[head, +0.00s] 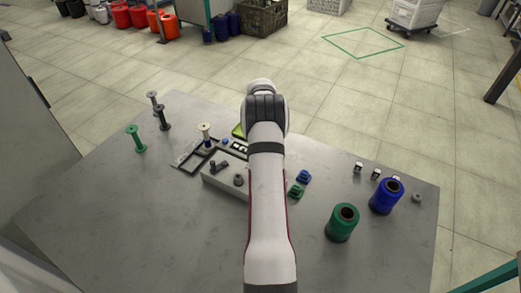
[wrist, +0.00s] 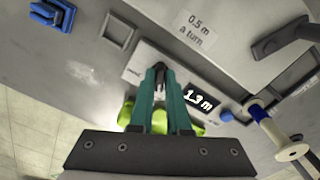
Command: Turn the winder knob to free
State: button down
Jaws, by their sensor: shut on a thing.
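The grey winder box (head: 225,178) stands mid-table, partly hidden behind my arm in the head view. Its face fills much of the wrist view (wrist: 215,62), with a display reading 1.3 m (wrist: 200,100) and a label reading "0.5 m a turn". My gripper (wrist: 167,76) is over this face, its two teal fingers close together on a small dark knob (wrist: 171,92). The fingers hide most of the knob, so I cannot tell its setting. The head view hides my fingertips behind the arm.
A pale bobbin (head: 206,129) stands beside the box. A green spool (head: 342,222) and a blue spool (head: 386,196) stand at right. Grey and green bobbins (head: 136,139) stand at left. A yellow-green thing (wrist: 125,113) lies behind the fingers. The table's front left is clear.

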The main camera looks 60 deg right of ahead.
jog(key=m, duration=0.5)
jog(key=shift+w, duration=0.1)
jog(key=shift+m, duration=0.3)
dwell(0.4)
jog(key=c, duration=0.9)
grip_release()
notch_tip(320, 180, up, 16)
jog(key=shift+f, duration=0.1)
